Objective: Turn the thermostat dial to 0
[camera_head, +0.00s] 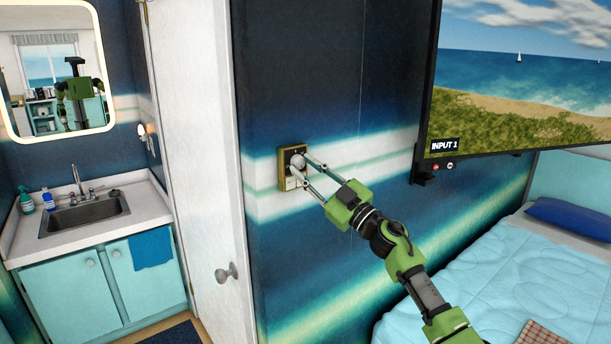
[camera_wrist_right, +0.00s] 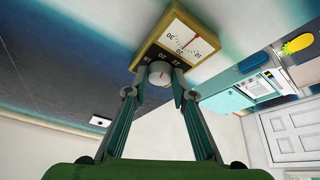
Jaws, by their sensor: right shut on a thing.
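The thermostat (camera_head: 283,165) is a small box with a brass-coloured frame on the striped wall. In the right wrist view the thermostat (camera_wrist_right: 196,52) appears upside down, with a white gauge, a red needle and a dark panel with white numbers. Its round white dial (camera_wrist_right: 159,74) sits on the dark panel. My right gripper (camera_head: 301,165) reaches the thermostat from the right, its two fingers on either side of the dial and shut on it. I cannot read exactly which number the dial points to. My left gripper does not show directly.
A white door (camera_head: 200,150) with a round knob stands left of the thermostat. A wall-mounted television (camera_head: 520,90) hangs to the right, above a bed (camera_head: 500,285) with a light blue cover. A sink counter (camera_head: 130,215) is at the far left.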

